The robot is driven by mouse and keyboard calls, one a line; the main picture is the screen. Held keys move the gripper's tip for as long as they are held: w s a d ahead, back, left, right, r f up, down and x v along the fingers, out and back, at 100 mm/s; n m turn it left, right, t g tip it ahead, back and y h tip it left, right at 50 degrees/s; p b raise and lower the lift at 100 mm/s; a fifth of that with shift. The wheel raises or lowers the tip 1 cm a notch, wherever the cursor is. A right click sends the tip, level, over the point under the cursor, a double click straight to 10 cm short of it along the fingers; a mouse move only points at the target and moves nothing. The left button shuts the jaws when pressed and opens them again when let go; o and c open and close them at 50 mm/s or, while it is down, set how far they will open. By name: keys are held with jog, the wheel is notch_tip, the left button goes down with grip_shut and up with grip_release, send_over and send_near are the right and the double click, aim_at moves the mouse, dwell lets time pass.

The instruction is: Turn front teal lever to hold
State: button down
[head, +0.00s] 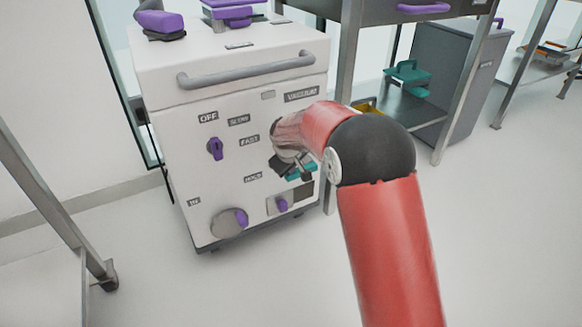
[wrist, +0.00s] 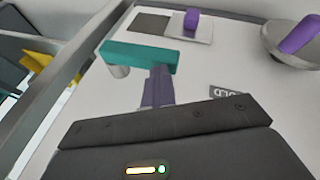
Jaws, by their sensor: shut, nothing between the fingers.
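The teal lever (head: 300,169) is on the right part of the white machine's front panel, partly hidden behind my gripper in the head view. In the wrist view the lever (wrist: 140,54) lies nearly crosswise, with a grey stub under its left end. My gripper (wrist: 158,80) is shut and empty. Its fingertips are at or very near the lever's right end; I cannot tell whether they touch. In the head view my gripper (head: 298,172) is close against the panel. The HOLD label (head: 253,177) is left of the lever; it also shows partly in the wrist view (wrist: 226,92).
A purple knob (head: 215,148), a round grey dial (head: 230,222) and a small purple switch (head: 282,204) share the panel. A grey handle bar (head: 245,71) sticks out above. A metal table leg (head: 345,90) and a grey bin (head: 450,75) stand to the right.

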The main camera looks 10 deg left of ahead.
jog(key=shift+s+a+f, duration=0.25)
jog(key=shift+s+f, duration=0.1)
jog(key=shift+f, duration=0.25)
jog(key=s+a+r+p, duration=0.3)
jog(key=s+a+r, duration=0.1)
jog(key=s+r, duration=0.3)
notch_tip(320, 180, up, 3)
jog(key=shift+a+f, duration=0.15)
jog(key=shift+f, duration=0.05)
jog(key=s+d+r+m+p, duration=0.2)
jog(key=s+d+r+p, duration=0.1)
jog(key=s+d+r, duration=0.45)
jog(key=s+d+r+m+p, duration=0.2)
jog(key=s+d+r+m, duration=0.15)
jog(key=d+r, duration=0.55)
jog(key=s+d+m+p, duration=0.1)
jog(key=s+d, duration=0.2)
jog(key=s, duration=0.3)
jog(key=s+d+r+m+p, duration=0.1)
jog(key=s+d+m+p, duration=0.1)
jog(key=s+d, duration=0.2)
jog(key=s+d+r+m+p, duration=0.1)
jog(key=s+d, duration=0.2)
jog(key=s, duration=0.6)
jog(key=shift+s+d+r, duration=0.15)
jog(key=shift+s+d, duration=0.15)
jog(key=shift+s, duration=0.1)
